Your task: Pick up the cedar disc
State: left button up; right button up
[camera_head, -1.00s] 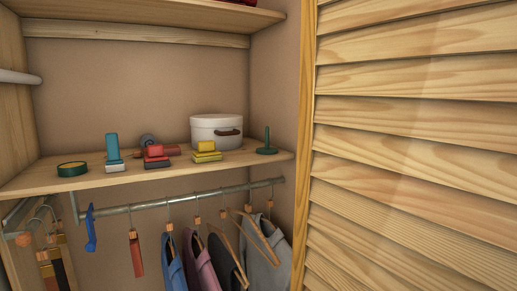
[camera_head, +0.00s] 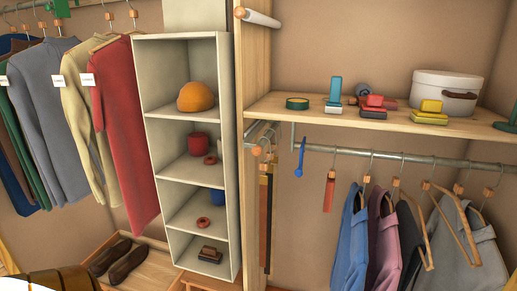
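Nothing in view is plainly marked as the cedar disc. Two small reddish-brown rings look closest to it. One ring (camera_head: 210,159) lies on the second level of a pale hanging shelf unit (camera_head: 238,190), in front of a red cylinder (camera_head: 198,144). The other ring (camera_head: 203,222) lies one level lower, near a blue cup-like object (camera_head: 217,199). I cannot tell whether either is cedar. Neither of my grippers is in view.
An orange cap (camera_head: 196,96) and a brown brush-like block (camera_head: 210,254) share the shelf unit. Clothes hang on both sides. A wooden shelf (camera_head: 300,118) at right carries a green tape-like ring (camera_head: 297,103), small blocks and a white round box (camera_head: 444,92). Dark shoes (camera_head: 110,258) sit below.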

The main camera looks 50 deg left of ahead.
aim_at(209, 160)
jog(key=u, duration=1.8)
